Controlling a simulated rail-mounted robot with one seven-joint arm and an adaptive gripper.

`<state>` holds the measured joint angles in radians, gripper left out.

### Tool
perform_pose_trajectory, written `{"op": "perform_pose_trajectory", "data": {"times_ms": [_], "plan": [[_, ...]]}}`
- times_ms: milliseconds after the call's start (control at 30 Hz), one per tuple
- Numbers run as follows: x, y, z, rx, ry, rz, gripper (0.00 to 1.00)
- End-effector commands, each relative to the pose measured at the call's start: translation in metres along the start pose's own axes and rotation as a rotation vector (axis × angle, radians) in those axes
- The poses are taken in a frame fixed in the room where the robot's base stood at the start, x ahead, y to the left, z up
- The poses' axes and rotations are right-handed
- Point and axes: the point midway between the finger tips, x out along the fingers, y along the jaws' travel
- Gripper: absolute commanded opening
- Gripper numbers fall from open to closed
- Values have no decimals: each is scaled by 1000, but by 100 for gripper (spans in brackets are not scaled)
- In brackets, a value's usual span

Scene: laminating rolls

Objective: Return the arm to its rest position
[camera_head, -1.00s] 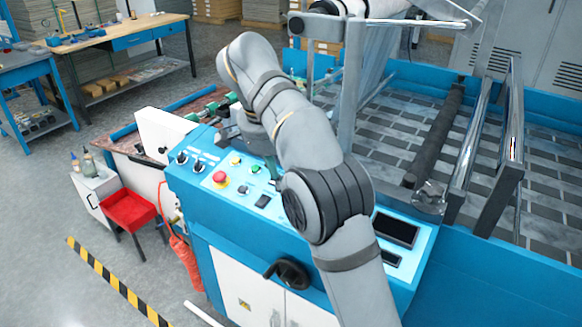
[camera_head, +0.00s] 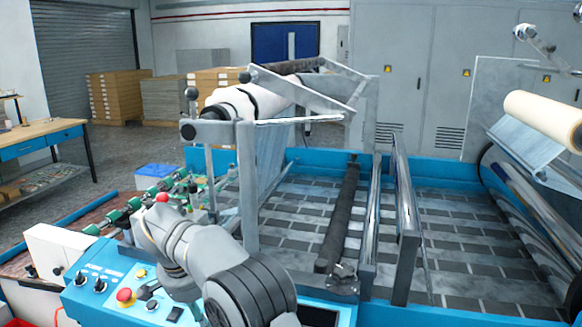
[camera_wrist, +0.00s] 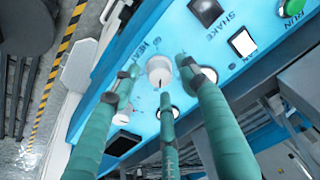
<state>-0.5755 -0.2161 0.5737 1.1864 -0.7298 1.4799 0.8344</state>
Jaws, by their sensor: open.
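My gripper (camera_wrist: 158,77) shows in the wrist view with three green fingers spread apart and nothing held between them. The fingers are over the blue control panel (camera_wrist: 235,75), around and near a white knob (camera_wrist: 160,70) by the HEAT label. I cannot tell whether any finger touches the panel. In the head view my grey arm (camera_head: 222,262) is bent over the left part of the machine's panel (camera_head: 108,272). I cannot make out my gripper in that view.
A red button (camera_head: 125,295) and black knobs stand on the panel near my arm. The laminating machine's metal frame (camera_head: 247,190) and white roll (camera_head: 255,100) rise behind it. A cream roll (camera_head: 540,118) is at the right. Open floor lies at the back left.

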Motion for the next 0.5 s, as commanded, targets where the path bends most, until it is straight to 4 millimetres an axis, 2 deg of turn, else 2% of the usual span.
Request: {"op": "perform_pose_trajectory", "data": {"times_ms": [200, 500], "plan": [[10, 0, 0, 0, 0, 0, 44], [10, 0, 0, -3, 0, -1, 44]]}}
